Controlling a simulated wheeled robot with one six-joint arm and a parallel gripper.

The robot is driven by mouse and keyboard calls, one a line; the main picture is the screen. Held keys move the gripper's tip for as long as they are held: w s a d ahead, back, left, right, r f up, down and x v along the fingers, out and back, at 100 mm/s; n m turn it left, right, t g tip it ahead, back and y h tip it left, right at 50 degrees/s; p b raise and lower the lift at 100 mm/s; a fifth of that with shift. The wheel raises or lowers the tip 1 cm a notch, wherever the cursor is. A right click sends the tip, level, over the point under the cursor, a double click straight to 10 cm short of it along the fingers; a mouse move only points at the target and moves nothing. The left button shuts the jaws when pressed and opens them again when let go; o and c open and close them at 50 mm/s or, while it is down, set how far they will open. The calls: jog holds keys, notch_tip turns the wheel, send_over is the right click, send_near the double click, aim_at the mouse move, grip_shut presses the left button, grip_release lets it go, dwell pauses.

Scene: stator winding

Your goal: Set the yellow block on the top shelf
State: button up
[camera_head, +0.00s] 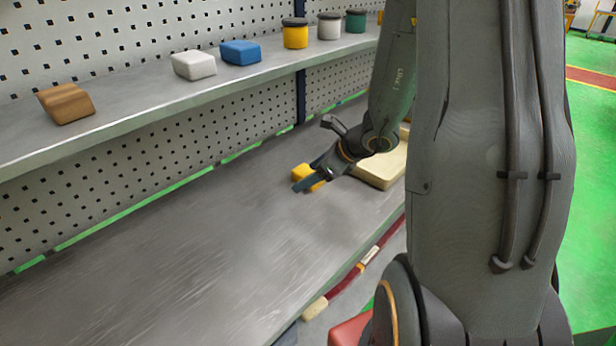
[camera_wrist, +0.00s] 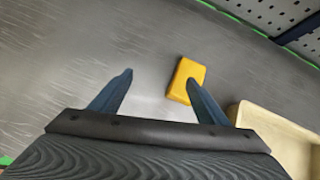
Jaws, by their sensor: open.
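The yellow block (camera_head: 303,174) lies on the grey lower shelf (camera_head: 150,260), partly hidden behind my gripper (camera_head: 318,182) in the head view. In the wrist view the yellow block (camera_wrist: 183,78) is beyond the right fingertip, which overlaps its lower right part. My gripper (camera_wrist: 157,82) is open, with nothing between its two fingers. I cannot tell whether the right finger touches the block. The top shelf (camera_head: 130,105) runs above and behind, along a perforated panel.
On the top shelf stand a brown block (camera_head: 66,103), a white block (camera_head: 194,65), a blue block (camera_head: 240,52) and yellow, white and green cans (camera_head: 296,34). A cream tray (camera_head: 383,168) is right of the yellow block. The lower shelf's left part is clear.

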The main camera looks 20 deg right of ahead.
aim_at(309, 172)
jog(key=d+m, duration=0.1)
jog(key=w+d+m, duration=0.1)
jog(key=d+m+t, duration=0.1)
jog(key=d, duration=0.1)
jog(key=shift+w+d+f+h, duration=0.1)
jog(key=shift+w+f+h, duration=0.25)
jog(key=shift+w+h, duration=0.05)
jog(key=shift+w+d+p+x, duration=0.15)
jog(key=shift+p+x, duration=0.65)
jog(key=shift+x, duration=1.1)
jog(key=shift+w+d+p+x, duration=0.15)
jog(key=shift+p+x, duration=0.6)
jog(key=shift+x, duration=1.15)
jog(key=shift+r, duration=0.15)
jog(key=c, duration=1.4)
